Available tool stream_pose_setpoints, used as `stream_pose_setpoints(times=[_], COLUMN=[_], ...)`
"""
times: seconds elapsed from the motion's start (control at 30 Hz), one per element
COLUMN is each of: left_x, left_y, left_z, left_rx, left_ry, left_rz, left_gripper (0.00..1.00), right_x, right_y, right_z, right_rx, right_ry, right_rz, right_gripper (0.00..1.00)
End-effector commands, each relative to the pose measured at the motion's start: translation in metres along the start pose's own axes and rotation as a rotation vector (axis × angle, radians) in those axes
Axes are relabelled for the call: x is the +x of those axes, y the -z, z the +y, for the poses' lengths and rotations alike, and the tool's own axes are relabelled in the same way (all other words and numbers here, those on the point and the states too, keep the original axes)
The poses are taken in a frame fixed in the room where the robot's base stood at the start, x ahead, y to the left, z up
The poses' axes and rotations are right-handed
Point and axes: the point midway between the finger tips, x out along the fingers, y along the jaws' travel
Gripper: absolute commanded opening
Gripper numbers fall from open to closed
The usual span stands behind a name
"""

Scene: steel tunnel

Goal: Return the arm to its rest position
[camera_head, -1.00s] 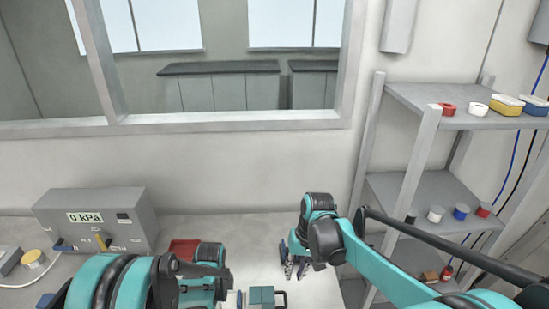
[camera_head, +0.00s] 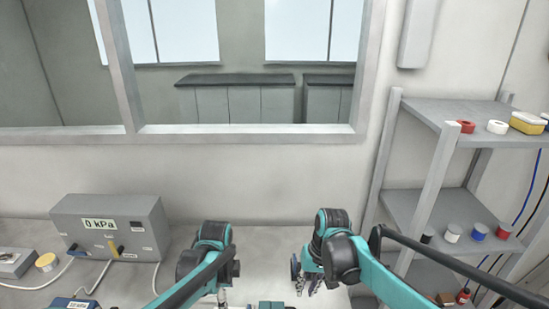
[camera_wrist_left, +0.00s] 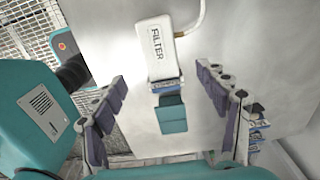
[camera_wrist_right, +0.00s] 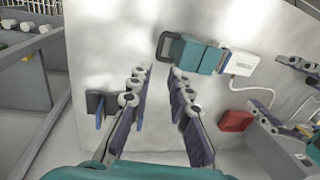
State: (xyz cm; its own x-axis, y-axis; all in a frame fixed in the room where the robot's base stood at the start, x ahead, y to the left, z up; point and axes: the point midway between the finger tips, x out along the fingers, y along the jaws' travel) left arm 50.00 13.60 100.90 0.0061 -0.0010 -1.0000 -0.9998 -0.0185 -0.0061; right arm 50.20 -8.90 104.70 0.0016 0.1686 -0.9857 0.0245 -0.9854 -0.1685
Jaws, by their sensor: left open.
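My left arm reaches over the bench in the head view, its gripper (camera_head: 222,295) pointing down near the bottom edge. In the left wrist view its fingers (camera_wrist_left: 168,105) are spread wide, with nothing between the pads. A teal block (camera_wrist_left: 171,114) joined to a white box marked FILTER (camera_wrist_left: 157,50) shows beyond them. My right gripper (camera_head: 308,280) points down over the bench at the right. In the right wrist view its fingers (camera_wrist_right: 160,85) stand apart and empty. The teal block (camera_wrist_right: 200,55) with its dark handle lies ahead of them.
A grey gauge box (camera_head: 112,240) reading 0 kPa stands at the left on the bench. Cables lie near it. A grey shelf rack (camera_head: 425,205) with small items stands at the right, close to my right arm. A red block (camera_wrist_right: 235,121) lies on the bench.

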Motion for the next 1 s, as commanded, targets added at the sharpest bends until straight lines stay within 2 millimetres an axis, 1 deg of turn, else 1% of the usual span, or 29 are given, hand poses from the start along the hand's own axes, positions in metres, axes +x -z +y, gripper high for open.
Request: stream_pose_setpoints(times=[0.07,0.17,0.3,0.43,0.6,0.7,0.83,1.0], left_x=[-0.007,-0.019,-0.037,-0.046,-0.046,-0.041,-0.036,-0.035], left_y=[-0.003,-0.008,-0.018,-0.027,-0.036,-0.040,-0.043,-0.045], left_z=[0.006,0.021,0.049,0.078,0.113,0.129,0.140,0.145], left_rx=[-0.054,-0.199,-0.493,-0.774,-1.123,-1.287,-1.429,-1.499], left_ry=[0.021,0.078,0.189,0.287,0.394,0.435,0.465,0.477], left_rz=[0.003,0.015,0.063,0.139,0.275,0.358,0.440,0.484], left_gripper=[0.74,0.74,0.74,0.74,0.74,0.74,0.74,0.74], right_x=[-0.004,-0.013,-0.026,-0.031,-0.026,-0.020,-0.013,-0.011], right_y=[-0.007,-0.022,-0.053,-0.082,-0.118,-0.134,-0.146,-0.150], right_z=[0.004,0.012,0.028,0.045,0.065,0.074,0.081,0.085], right_rx=[0.002,0.004,0.003,0.000,-0.010,-0.017,-0.024,-0.029], right_ry=[-0.005,-0.017,-0.046,-0.076,-0.119,-0.142,-0.162,-0.172], right_rz=[0.023,0.082,0.202,0.316,0.460,0.527,0.587,0.615], right_gripper=[0.19,0.19,0.19,0.19,0.19,0.19,0.19,0.19])
